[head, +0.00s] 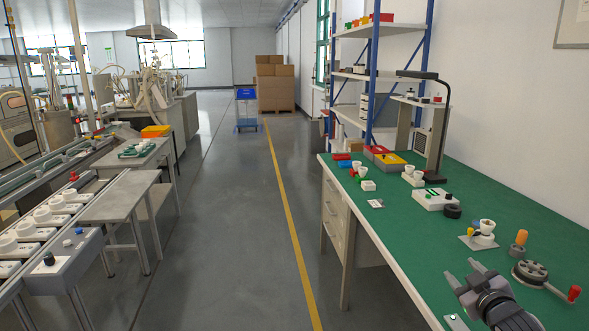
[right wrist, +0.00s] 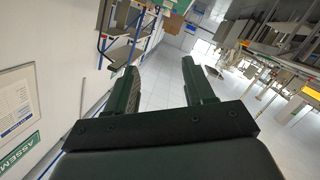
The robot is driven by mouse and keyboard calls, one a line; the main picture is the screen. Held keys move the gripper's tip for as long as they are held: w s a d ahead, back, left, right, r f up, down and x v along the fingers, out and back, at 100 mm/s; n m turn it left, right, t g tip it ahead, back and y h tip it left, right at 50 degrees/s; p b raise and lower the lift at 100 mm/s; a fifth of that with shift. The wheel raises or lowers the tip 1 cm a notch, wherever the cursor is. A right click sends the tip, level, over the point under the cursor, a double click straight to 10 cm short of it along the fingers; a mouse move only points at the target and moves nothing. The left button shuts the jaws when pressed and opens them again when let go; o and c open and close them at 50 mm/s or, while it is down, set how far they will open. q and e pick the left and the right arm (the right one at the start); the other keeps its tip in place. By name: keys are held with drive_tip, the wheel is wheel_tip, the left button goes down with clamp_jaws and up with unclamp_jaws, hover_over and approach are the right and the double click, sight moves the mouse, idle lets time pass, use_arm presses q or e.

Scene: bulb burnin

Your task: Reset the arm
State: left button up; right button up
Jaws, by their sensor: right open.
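My right gripper (head: 469,277) shows at the lower right of the head view, over the near part of the green workbench (head: 390,238). Its fingers are apart with nothing between them. In the right wrist view the two dark fingers of the right gripper (right wrist: 160,85) stand apart, with only the distant room and floor between them. My left arm and left gripper do not show in either view.
Near my right gripper stand a fixture with a white cup (head: 486,228), an orange-handled tool (head: 519,243) and a grey handwheel (head: 530,271) with a red knob. A conveyor with white parts (head: 45,217) runs at left. The aisle (head: 225,220) is clear.

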drive_tip(key=s+a+f+g+y, duration=0.1)
drive_tip(key=s+a+f, duration=0.55)
drive_tip(key=f, duration=0.25)
drive_tip(key=s+a+f+m+g+y, duration=0.1)
drive_tip(key=s+a+f, duration=0.3)
drive_tip(key=s, duration=0.4)
drive_tip(key=s+a+f+g+y, duration=0.1)
drive_tip(key=s+a+f+g, duration=0.1)
drive_tip(key=s+a+f, duration=0.2)
drive_tip(key=s+a+f+m+g+y, duration=0.1)
drive_tip(key=s+a+f, duration=0.2)
drive_tip(key=s+a, duration=0.5)
drive_tip(key=s, duration=0.4)
drive_tip(key=shift+f+m, duration=0.3)
drive_tip(key=shift+f, duration=0.1)
drive_tip(key=c, duration=0.3)
drive_tip(key=shift+d, duration=0.1)
